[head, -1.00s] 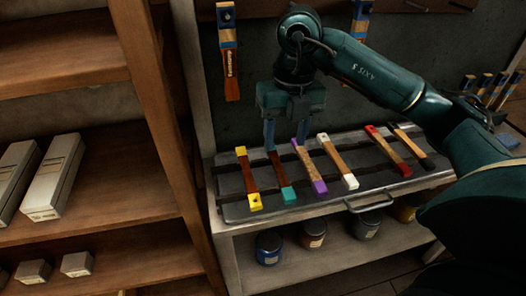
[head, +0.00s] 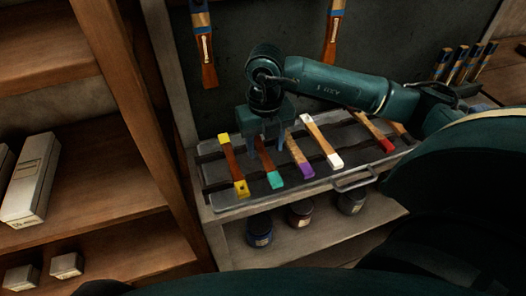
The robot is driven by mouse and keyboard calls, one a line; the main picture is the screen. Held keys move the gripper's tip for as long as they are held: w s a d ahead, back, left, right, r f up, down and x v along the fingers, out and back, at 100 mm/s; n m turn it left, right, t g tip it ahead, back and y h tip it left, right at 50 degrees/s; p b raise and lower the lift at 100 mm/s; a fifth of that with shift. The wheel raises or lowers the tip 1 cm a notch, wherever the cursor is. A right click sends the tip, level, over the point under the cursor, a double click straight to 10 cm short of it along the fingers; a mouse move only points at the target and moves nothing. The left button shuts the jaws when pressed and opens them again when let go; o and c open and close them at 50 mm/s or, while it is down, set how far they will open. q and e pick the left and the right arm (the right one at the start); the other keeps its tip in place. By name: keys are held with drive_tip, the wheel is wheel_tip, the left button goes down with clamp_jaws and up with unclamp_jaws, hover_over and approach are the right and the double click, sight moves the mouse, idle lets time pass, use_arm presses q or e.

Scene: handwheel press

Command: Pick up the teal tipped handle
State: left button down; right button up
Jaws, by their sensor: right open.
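The teal tipped handle (head: 273,178) lies on the grey tray (head: 228,200), its teal end toward the front and its brown shaft running back. My right gripper (head: 266,150) is open, with its fingers pointing down over the back part of this handle. The gripper hides the handle's far end, and I cannot tell whether the fingers touch anything. A yellow tipped handle (head: 234,170) lies just to the left, and a purple tipped handle (head: 300,160) lies just to the right. My left gripper does not show.
A white tipped handle (head: 322,140) and a red tipped handle (head: 377,134) lie farther right on the tray. Jars (head: 259,230) stand on the shelf below. A wooden shelf unit (head: 150,130) rises at the left. Brushes (head: 203,45) hang on the back wall.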

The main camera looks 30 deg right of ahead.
sight(263, 154)
drive_tip(key=shift+f, duration=1.2)
clamp_jaws()
drive_tip(key=shift+r, duration=0.1)
